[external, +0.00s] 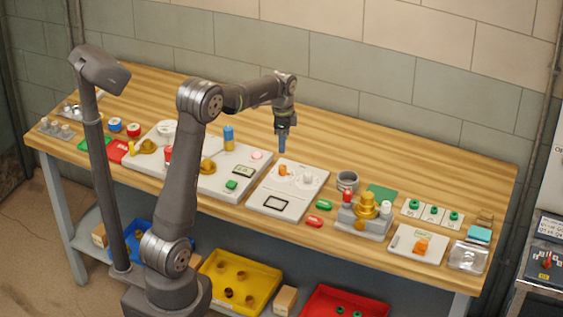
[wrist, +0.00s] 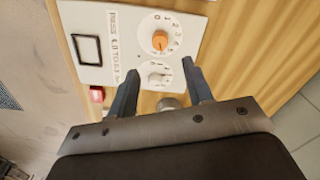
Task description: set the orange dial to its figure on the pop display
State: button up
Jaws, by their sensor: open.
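The orange dial (wrist: 159,40) sits on a white panel (wrist: 112,28), with a printed number scale around it; I cannot tell its exact setting. It also shows in the external view (external: 283,170). A white dial (wrist: 157,78) is beside it on the same panel. A black-framed display (wrist: 88,49) sits on the panel too; no figure is readable in it. Small print between display and dials is only partly legible. My gripper (wrist: 160,70) is open and empty, pointing down above the dials, its fingers either side of the white dial in the wrist view. In the external view my gripper (external: 281,148) is apart from the panel.
Left of the panel is a larger white board (external: 200,179) with knobs and buttons. Right of it stand a grey cup (external: 347,181) and a brass valve (external: 367,206). Red and green pieces (external: 314,221) lie near the panel's right side. The wooden table behind is clear.

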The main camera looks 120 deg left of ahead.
aim_at(283, 166)
notch_tip(283, 166, down, 9)
jog(key=shift+f, duration=0.1)
dwell(0.3)
jog(key=c, duration=1)
jog(key=n, duration=1.1)
jog(key=shift+n, duration=0.3)
